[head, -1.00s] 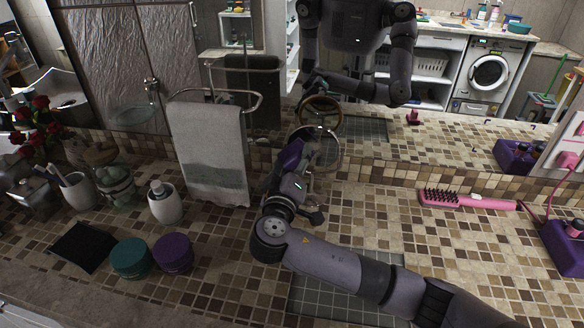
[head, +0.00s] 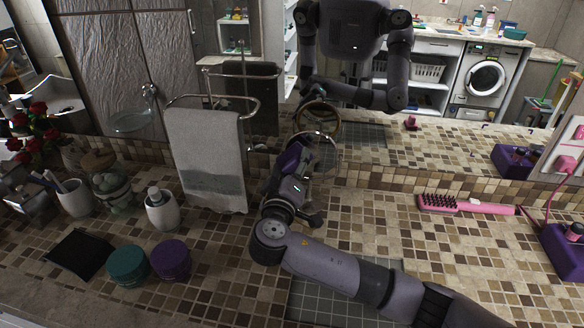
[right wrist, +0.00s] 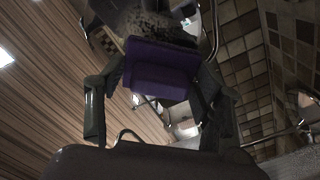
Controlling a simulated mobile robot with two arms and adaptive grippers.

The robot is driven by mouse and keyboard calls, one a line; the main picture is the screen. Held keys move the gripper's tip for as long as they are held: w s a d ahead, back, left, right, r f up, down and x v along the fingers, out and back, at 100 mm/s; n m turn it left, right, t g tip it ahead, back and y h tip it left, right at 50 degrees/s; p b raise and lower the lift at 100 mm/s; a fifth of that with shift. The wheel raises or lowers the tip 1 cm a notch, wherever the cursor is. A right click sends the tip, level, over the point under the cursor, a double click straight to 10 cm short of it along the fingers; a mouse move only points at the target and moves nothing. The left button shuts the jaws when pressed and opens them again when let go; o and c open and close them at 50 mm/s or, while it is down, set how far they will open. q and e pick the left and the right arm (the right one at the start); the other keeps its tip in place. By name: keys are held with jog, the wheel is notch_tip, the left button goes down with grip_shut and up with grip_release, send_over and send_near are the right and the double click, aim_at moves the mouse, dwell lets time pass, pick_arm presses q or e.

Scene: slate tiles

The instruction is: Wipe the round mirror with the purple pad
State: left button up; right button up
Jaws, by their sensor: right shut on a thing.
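The purple pad (head: 289,158) is held in my right gripper (head: 293,172), whose fingers are closed on it. In the right wrist view the pad (right wrist: 160,68) sits between both fingers. The round mirror (head: 326,153), with a thin metal rim, stands upright on the tiled counter just beyond the gripper. The pad and gripper cover its left and lower parts. In the right wrist view a curved rim and a dark speckled patch show beyond the pad; I cannot tell whether the pad touches the glass. My left gripper is not in view.
A grey towel (head: 207,160) hangs on a rail left of the gripper. A teal jar (head: 128,265), a purple jar (head: 171,260) and a white dispenser (head: 162,210) stand further left. A pink brush (head: 465,204) lies right. A large wall mirror behind reflects me and the room.

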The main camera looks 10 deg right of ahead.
jog(key=shift+w+d+b, duration=0.25)
jog(key=shift+w+b, duration=0.05)
jog(key=shift+w, duration=0.25)
